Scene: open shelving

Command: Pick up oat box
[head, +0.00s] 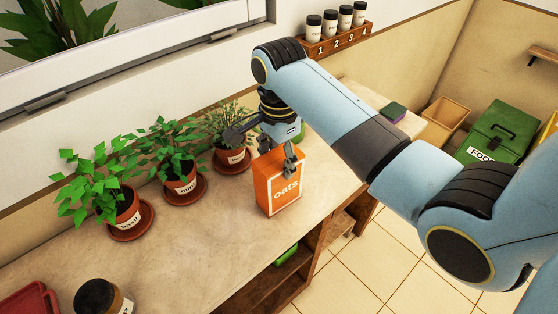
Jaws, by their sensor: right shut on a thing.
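The far finger's contact is hidden behind the box. I cannot tell whether the box's base is clear of the counter. My left gripper is not in view.
Potted basil (127,215), mint (182,181) and another herb (234,154) stand on saucers left of the box. A dark-lidded jar (97,298) and red tray (32,301) sit at lower left. A numbered spice rack (338,40) hangs on the wall. The counter between pots and jar is clear.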

